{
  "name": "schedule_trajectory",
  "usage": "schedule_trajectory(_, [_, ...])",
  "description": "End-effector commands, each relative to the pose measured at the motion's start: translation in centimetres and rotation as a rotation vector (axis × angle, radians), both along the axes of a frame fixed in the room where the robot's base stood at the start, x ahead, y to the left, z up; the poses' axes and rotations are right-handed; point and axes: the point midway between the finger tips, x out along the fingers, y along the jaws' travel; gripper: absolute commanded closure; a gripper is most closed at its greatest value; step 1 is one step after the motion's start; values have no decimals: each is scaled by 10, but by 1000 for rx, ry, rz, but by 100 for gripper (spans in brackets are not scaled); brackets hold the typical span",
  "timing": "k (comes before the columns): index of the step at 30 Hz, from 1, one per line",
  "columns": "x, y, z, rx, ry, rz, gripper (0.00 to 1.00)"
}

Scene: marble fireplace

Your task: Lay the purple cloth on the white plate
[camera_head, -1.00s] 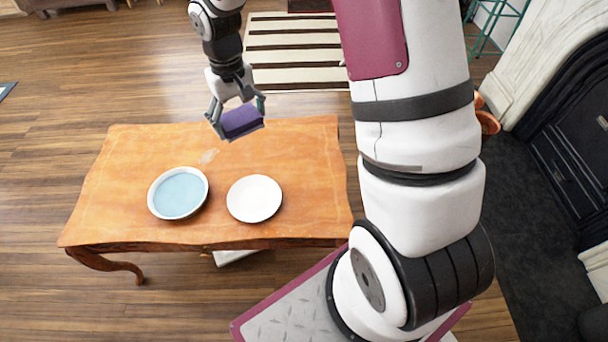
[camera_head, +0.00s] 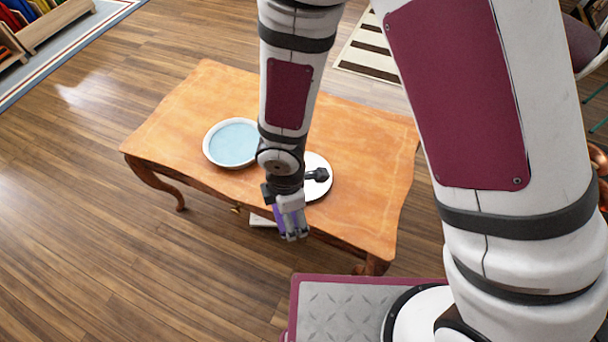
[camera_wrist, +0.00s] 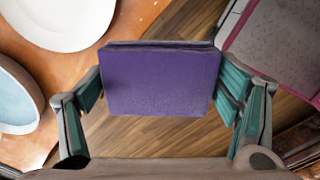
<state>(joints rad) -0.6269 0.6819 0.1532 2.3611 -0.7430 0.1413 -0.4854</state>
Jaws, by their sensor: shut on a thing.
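The purple cloth (camera_wrist: 160,80) is a folded block held between both fingers of my gripper (camera_wrist: 160,105) in the wrist view. In the head view my gripper (camera_head: 291,222) is shut on the cloth (camera_head: 278,216), which is mostly hidden by the gripper. It appears at the near edge of the table, with floor behind it in the wrist view. The white plate (camera_head: 323,186) lies on the table, partly hidden by my arm. The plate also shows at the upper left of the wrist view (camera_wrist: 62,20), apart from the cloth.
A white-rimmed dish with a light blue inside (camera_head: 231,143) stands left of the plate on the wooden table (camera_head: 372,150). The table's right part is clear. A pale object (camera_head: 262,220) lies beneath the near edge.

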Motion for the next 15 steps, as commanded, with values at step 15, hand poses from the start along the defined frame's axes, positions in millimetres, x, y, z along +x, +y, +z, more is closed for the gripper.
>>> schedule_trajectory(15, [68,-11,-10,1,-1,31,58])
